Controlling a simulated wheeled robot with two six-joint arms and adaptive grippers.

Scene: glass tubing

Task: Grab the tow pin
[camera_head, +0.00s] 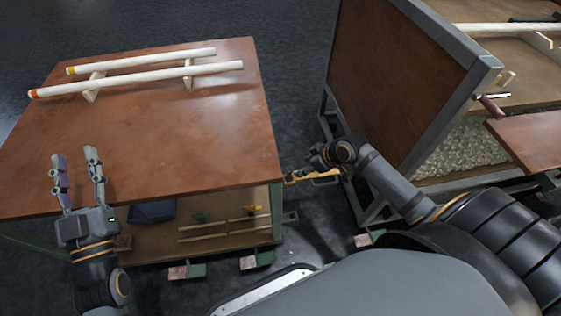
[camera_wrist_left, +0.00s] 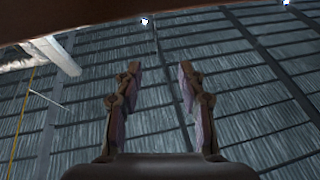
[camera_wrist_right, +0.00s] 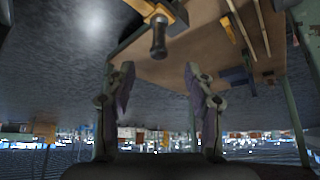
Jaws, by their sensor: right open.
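A dark, round-headed pin (camera_wrist_right: 158,38), which looks like the tow pin, sits in a yellow bracket (camera_wrist_right: 152,10) by the lower shelf in the right wrist view. In the head view the yellow bracket (camera_head: 313,176) shows beside the table's right end; the pin itself is hard to make out there. My right gripper (camera_wrist_right: 160,72) is open and empty, with the pin just beyond its fingertips and roughly centred between them. It also shows in the head view (camera_head: 318,158). My left gripper (camera_head: 75,158) is open and empty over the front left of the tabletop.
Two white tubes (camera_head: 150,78) lie on wooden supports on the brown table (camera_head: 190,140). Its lower shelf (camera_head: 210,235) holds thin rods and a dark blue item. A grey-framed brown panel (camera_head: 395,75) stands close to my right arm. Dark floor lies between.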

